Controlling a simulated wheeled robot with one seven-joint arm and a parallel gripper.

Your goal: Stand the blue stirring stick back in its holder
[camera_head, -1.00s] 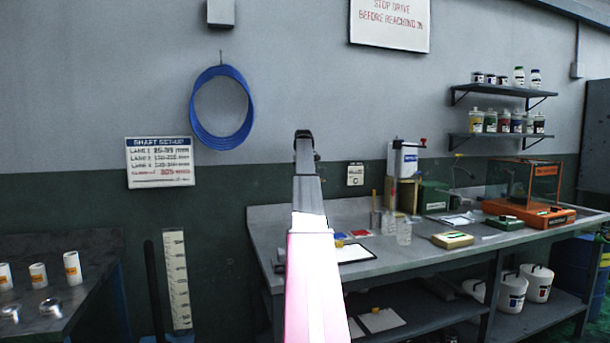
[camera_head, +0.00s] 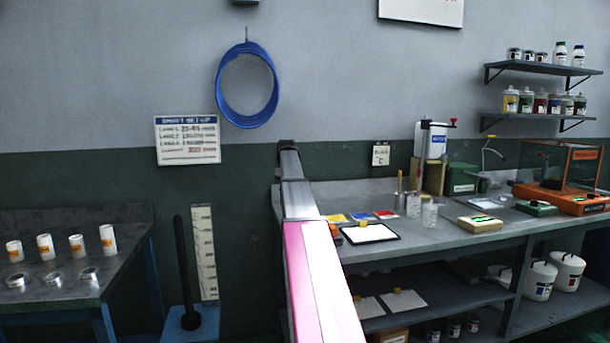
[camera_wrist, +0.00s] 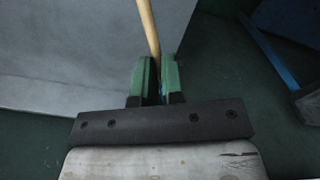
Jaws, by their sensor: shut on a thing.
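In the wrist view, my gripper (camera_wrist: 154,72) has two green fingers shut on a thin wooden stick (camera_wrist: 148,26). A little blue shows on the stick between the fingers (camera_wrist: 162,91), and its pale shaft runs up out of the picture. In the head view my arm reaches forward, and the gripper and held stick cannot be made out there. On the bench (camera_head: 460,238), a small cup with an upright tan stick (camera_head: 399,183) stands near the back, beside clear jars; it looks like the holder, but is too small to be sure.
Left of the cup lie yellow, blue and red cards (camera_head: 361,216) and a clipboard (camera_head: 371,234). A pale yellow device (camera_head: 480,224) and an orange balance (camera_head: 565,197) stand to the right. A table with white rolls (camera_head: 76,245) and a black post (camera_head: 183,270) are at the left.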

